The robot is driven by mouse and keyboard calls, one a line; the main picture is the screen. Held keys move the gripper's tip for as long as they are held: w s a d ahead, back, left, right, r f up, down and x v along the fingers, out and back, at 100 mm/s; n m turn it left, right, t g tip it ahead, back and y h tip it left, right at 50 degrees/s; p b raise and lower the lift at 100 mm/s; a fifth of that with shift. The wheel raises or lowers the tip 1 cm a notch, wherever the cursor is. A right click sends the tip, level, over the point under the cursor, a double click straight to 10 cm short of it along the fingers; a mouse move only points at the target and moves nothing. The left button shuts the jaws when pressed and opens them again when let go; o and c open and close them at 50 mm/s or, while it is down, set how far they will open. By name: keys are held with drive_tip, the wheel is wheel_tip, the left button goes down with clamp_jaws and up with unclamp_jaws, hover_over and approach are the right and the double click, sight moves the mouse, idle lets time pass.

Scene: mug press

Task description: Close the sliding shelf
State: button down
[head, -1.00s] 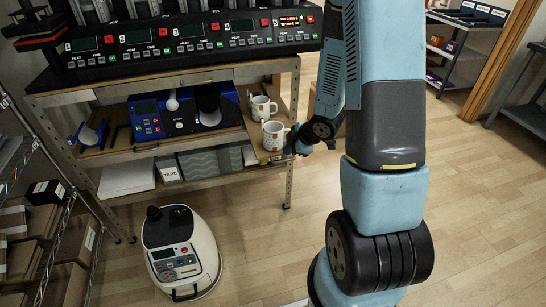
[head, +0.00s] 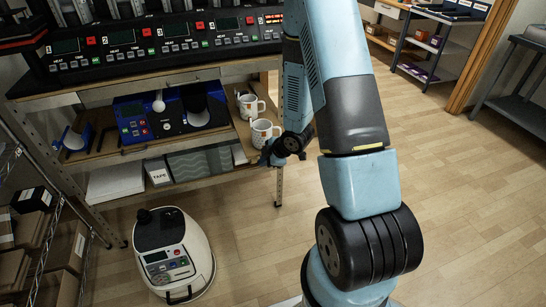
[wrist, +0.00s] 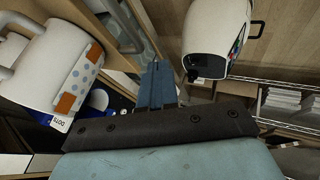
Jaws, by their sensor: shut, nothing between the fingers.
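The sliding shelf (head: 243,132) is a wooden board at mid height in the metal-framed rack, with its right end by the rack's front leg. Two white patterned mugs stand on it, a rear mug (head: 250,106) and a front mug (head: 263,133). My gripper (head: 268,155) is shut and empty, just in front of and below the front mug, by the shelf's front edge. In the wrist view its blue fingers (wrist: 157,78) are together, with a mug (wrist: 52,66) close on the left. I cannot tell whether the fingers touch the shelf.
A blue press machine (head: 150,122) sits at the shelf's left. A row of presses (head: 160,45) stands on top. A lower shelf holds boxes (head: 115,180). A white rounded machine (head: 172,255) stands on the floor, also in the wrist view (wrist: 215,40).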

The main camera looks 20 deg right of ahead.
sight(259, 155)
drive_tip(key=shift+w+a+f, duration=0.1)
drive_tip(key=shift+w+f, duration=0.1)
drive_tip(key=shift+w, duration=0.6)
drive_tip(key=shift+w+a+f, duration=0.1)
drive_tip(key=shift+w+f, duration=0.05)
drive_tip(key=shift+w, duration=0.6)
drive_tip(key=shift+w+a+f, duration=0.1)
drive_tip(key=shift+w+f, duration=0.1)
drive_tip(key=shift+w, duration=0.6)
